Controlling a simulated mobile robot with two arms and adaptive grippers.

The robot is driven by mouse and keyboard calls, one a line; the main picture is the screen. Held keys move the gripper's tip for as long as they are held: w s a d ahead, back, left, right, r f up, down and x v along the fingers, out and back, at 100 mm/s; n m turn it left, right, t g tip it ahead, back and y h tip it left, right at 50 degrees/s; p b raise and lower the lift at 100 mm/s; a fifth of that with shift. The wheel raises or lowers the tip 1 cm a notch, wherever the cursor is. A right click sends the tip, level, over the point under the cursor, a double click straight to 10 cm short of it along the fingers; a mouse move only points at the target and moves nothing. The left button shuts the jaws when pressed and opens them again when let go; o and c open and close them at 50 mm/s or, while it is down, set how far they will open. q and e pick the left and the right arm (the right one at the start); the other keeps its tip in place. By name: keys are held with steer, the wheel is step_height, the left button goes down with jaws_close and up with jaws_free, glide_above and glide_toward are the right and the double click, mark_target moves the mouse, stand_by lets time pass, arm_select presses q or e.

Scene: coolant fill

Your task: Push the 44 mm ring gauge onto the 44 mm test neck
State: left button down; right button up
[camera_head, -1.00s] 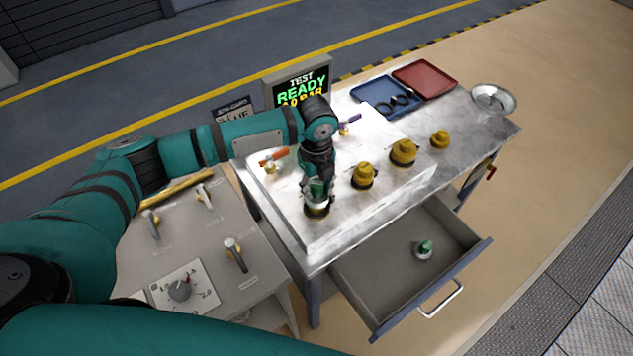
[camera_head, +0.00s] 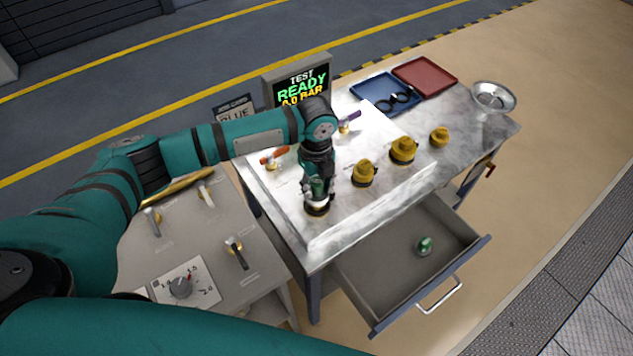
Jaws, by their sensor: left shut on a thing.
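My left gripper (camera_head: 317,203) points straight down at the near left part of the bright bench plate (camera_head: 336,222). It is shut on a small pale ring-like piece, which I take as the 44 mm ring gauge; the fingers hide most of it. A dark round base shows directly under the fingertips, where the 44 mm test neck seems to stand. I cannot tell how far the ring sits on the neck. My right gripper is not in view.
Brass-coloured fittings (camera_head: 364,173) stand to the right on the bench. An orange-handled valve (camera_head: 273,157) stands close left. Behind are a READY display (camera_head: 302,86), blue tray (camera_head: 381,91), red tray (camera_head: 425,76) and metal bowl (camera_head: 494,97). An open drawer (camera_head: 385,273) juts out in front.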

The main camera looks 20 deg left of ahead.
mark_target(317, 181)
arm_select(q)
steer(key=shift+p, duration=0.45)
stand_by(1.0)
steer(key=shift+f+b, duration=0.45)
steer(key=shift+f, duration=0.8)
steer(key=c, duration=0.9)
jaws_free()
step_height(317, 181, up, 12)
steer(key=shift+r, duration=0.1)
